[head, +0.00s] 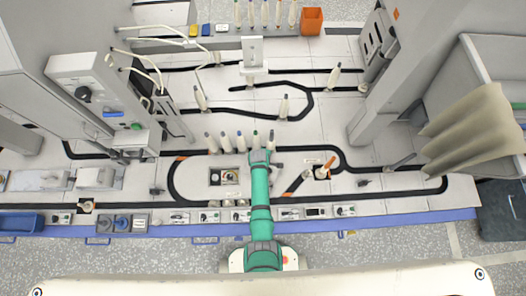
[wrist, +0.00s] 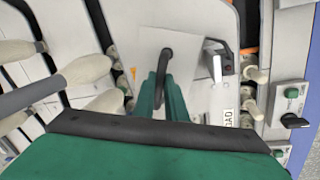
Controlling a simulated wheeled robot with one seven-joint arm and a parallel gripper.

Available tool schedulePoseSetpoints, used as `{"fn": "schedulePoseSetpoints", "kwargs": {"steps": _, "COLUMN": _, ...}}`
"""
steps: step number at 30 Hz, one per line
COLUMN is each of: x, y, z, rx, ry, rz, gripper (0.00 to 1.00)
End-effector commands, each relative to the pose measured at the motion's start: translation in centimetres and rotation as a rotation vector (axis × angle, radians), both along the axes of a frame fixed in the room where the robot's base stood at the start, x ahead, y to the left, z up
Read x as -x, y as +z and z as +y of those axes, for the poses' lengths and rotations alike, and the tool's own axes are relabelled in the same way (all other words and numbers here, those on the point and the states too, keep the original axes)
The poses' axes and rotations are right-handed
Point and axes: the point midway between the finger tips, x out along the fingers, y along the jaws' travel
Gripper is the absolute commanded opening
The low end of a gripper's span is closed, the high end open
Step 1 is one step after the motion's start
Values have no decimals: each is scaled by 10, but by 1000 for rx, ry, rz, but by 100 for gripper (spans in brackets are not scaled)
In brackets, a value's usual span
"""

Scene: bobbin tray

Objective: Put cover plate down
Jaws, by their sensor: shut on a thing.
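My gripper (wrist: 162,95) is shut on the dark bent handle (wrist: 165,65) of the cover plate. The plate (wrist: 190,48) is a flat light-grey sheet in the wrist view, just beyond the green fingers, which hide part of it. I cannot tell whether it touches the surface below. In the head view my green arm reaches over the middle of the bench, and the gripper end (head: 262,158) hides most of the plate. A square recess (head: 224,176) with small parts in it lies open to the left of my arm.
Several pale bobbins (head: 226,138) stand close to the left of my gripper; large ones (wrist: 85,70) show at left in the wrist view. An orange-handled part (head: 325,168) stands to the right. Switch boxes (head: 210,216) line the front edge. Dark tracks cross the bench (head: 300,135).

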Motion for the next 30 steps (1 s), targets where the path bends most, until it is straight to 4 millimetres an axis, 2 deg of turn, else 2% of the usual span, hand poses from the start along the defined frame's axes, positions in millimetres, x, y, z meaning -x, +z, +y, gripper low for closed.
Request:
{"fn": "schedulePoseSetpoints", "kwargs": {"steps": 12, "x": -1, "y": -36, "z": 0, "rx": 1, "ry": 0, "rz": -2, "gripper": 0}}
{"fn": "schedulePoseSetpoints", "kwargs": {"steps": 24, "x": -1, "y": -40, "z": 1, "rx": 0, "ry": 0, "rz": -2, "gripper": 0}}
{"fn": "schedulePoseSetpoints", "kwargs": {"steps": 25, "x": 0, "y": -41, "z": 1, "rx": 0, "ry": 0, "rz": -1, "gripper": 14}}
{"fn": "schedulePoseSetpoints", "kwargs": {"steps": 27, "x": 0, "y": -40, "z": 1, "rx": 0, "ry": 0, "rz": -1, "gripper": 30}}
{"fn": "schedulePoseSetpoints", "kwargs": {"steps": 30, "x": 0, "y": -40, "z": 1, "rx": 0, "ry": 0, "rz": -1, "gripper": 30}}
